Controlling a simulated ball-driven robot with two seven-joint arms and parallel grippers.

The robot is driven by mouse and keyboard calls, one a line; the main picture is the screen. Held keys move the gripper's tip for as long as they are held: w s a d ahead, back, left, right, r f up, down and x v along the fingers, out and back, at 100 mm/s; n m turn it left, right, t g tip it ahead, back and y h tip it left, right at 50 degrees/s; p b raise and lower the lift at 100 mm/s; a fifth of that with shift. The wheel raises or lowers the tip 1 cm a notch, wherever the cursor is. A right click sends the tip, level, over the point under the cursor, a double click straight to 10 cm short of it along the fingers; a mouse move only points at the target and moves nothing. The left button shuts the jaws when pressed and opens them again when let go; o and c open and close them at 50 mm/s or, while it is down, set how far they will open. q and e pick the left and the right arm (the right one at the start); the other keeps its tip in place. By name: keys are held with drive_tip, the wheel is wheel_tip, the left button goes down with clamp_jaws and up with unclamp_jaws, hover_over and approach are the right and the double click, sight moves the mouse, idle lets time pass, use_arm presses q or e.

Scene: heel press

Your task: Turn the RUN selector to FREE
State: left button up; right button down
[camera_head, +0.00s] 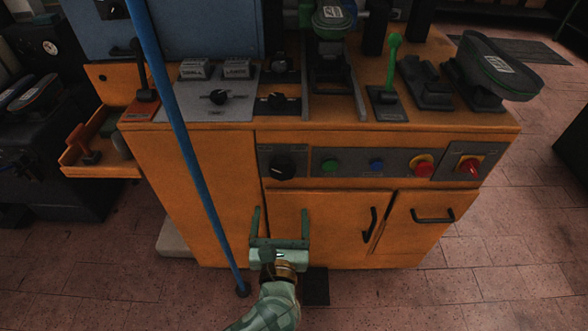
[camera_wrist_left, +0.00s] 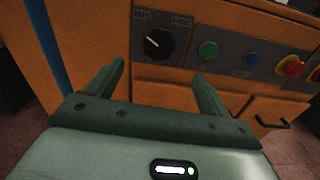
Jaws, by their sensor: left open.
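The RUN selector (camera_head: 282,167) is a round black knob on a grey plate at the left end of the front control strip of the orange machine. It also shows in the left wrist view (camera_wrist_left: 158,43), with a light pointer line toward the upper left and small lettering above it, blurred. My left gripper (camera_head: 281,208) is open and empty, below the knob in the head view and apart from it. In the left wrist view its two fingers (camera_wrist_left: 160,76) point toward the panel, with the knob beyond and between them. My right gripper is not in view.
A green button (camera_head: 330,167), a blue button (camera_head: 376,165), a red button (camera_head: 423,167) and a red switch (camera_head: 469,167) sit right of the knob. A blue pole (camera_head: 178,120) stands left of my gripper. Cabinet doors with black handles (camera_head: 433,217) are below.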

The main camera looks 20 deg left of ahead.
use_arm(q)
drive_tip(key=b, duration=0.2)
approach(283, 172)
drive_tip(key=x, duration=0.5)
drive_tip(key=shift+w+a+f, duration=0.1)
drive_tip(key=shift+w, duration=0.1)
drive_tip(key=b+x, duration=0.1)
drive_tip(key=x, duration=0.3)
drive_tip(key=shift+w, duration=0.25)
drive_tip(key=shift+w+a, duration=0.15)
drive_tip(key=shift+c, duration=0.6)
drive_tip(key=c, duration=0.8)
drive_tip(key=shift+c, duration=0.2)
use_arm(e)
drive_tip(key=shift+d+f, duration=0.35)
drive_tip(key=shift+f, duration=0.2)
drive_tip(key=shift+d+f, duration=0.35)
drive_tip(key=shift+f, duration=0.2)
